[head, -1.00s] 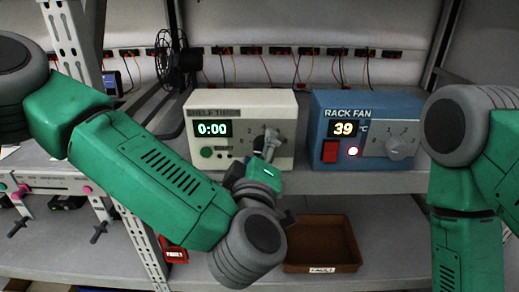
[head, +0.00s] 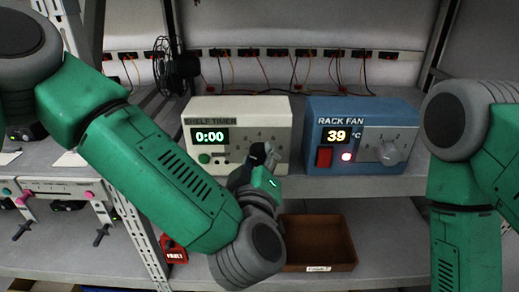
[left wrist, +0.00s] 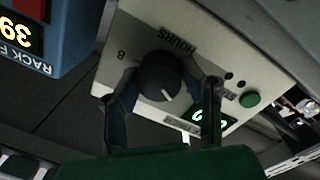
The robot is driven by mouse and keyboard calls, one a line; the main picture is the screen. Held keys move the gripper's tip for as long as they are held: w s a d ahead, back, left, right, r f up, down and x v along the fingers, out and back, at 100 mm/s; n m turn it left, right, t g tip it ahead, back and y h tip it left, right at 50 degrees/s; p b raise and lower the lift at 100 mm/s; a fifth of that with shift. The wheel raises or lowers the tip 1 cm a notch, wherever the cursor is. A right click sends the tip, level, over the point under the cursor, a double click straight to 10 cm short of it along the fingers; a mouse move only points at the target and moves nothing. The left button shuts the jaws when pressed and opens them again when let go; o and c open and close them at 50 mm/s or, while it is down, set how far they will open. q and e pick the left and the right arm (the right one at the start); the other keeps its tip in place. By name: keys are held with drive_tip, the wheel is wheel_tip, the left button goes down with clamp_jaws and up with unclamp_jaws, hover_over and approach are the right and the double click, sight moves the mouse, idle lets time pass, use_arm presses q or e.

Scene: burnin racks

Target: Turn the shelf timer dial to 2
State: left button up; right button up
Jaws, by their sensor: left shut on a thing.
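The cream shelf timer (head: 205,175) stands on the shelf, its green display (head: 209,136) reading 0:00. Its dark round dial (left wrist: 160,75) shows in the left wrist view, with a white pointer line towards the bottom of that picture. An 8 and the word HOURS are printed near it. My left gripper (head: 262,154) is at the right part of the timer's face and hides the dial in the head view. In the left wrist view its two fingers (left wrist: 164,90) stand on either side of the dial, shut on it. My right gripper is out of view.
A blue rack fan box (head: 318,112) with a red switch, a display reading 39 and its own grey knob (head: 389,153) stands close to the right. A brown tray (head: 318,258) sits on the shelf below. A black desk fan (head: 176,65) stands behind.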

use_arm(q)
drive_tip(key=m+p, duration=0.2)
drive_tip(key=m, duration=0.1)
drive_tip(key=shift+m+p, duration=0.6)
drive_tip(key=shift+m, duration=0.2)
drive_tip(key=o, duration=1.1)
drive_tip(key=shift+o, duration=0.2)
drive_tip(key=shift+s, duration=0.15)
drive_tip(key=s, duration=1.1)
drive_tip(key=shift+s+a+r, duration=0.2)
drive_tip(key=shift+s, duration=0.05)
